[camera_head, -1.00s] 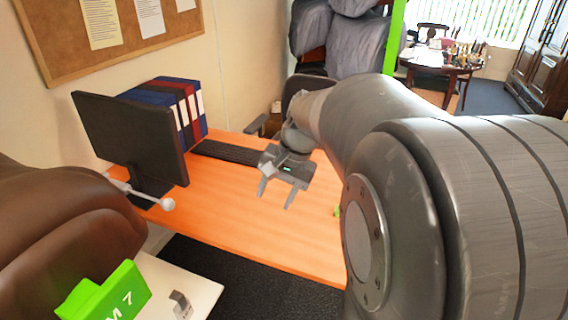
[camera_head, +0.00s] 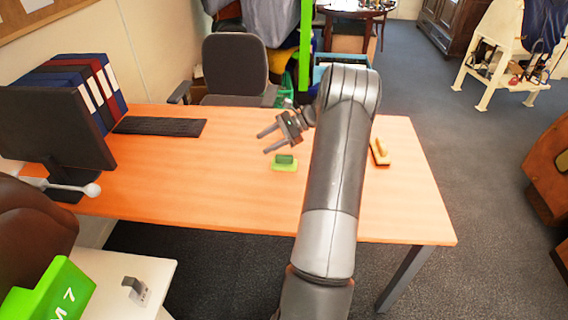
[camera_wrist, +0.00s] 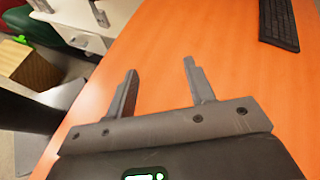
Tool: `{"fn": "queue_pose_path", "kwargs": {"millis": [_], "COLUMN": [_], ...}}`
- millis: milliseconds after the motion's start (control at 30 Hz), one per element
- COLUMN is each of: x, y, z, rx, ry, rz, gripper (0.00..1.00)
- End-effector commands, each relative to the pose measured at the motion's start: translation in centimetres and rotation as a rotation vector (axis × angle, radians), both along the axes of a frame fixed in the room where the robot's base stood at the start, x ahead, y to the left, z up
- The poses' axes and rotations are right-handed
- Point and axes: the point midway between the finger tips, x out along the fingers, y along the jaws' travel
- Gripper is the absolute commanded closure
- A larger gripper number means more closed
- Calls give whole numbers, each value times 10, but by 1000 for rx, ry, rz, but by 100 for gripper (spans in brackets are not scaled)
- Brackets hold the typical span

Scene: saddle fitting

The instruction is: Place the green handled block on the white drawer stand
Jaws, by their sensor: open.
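The green handled block (camera_head: 284,163) lies on the orange desk, left of my arm in the head view. My gripper (camera_head: 263,142) is open and empty above the desk, to the upper left of the block. In the wrist view the two fingers (camera_wrist: 160,66) stand apart over bare desk, and the green block does not show there. A white-topped stand (camera_head: 107,272), which looks like the white drawer stand, is at the lower left of the head view, in front of the desk. Its drawers are not visible there.
The desk (camera_head: 210,185) also bears a monitor (camera_head: 55,125), binders, a keyboard (camera_head: 160,126) and an orange handled block (camera_head: 379,151) right of my arm. A green box marked "M 7" (camera_head: 50,292) is by the stand. An office chair (camera_head: 236,68) is behind the desk.

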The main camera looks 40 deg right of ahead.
Motion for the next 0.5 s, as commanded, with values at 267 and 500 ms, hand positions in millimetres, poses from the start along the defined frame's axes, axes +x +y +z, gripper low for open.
{"fn": "queue_pose_path", "kwargs": {"millis": [267,500], "x": [-22,-50], "y": [-92,-144], "z": [-74,-120], "rx": [290,469], "ry": [0,-29], "rz": [-231,-370], "gripper": [51,51]}}
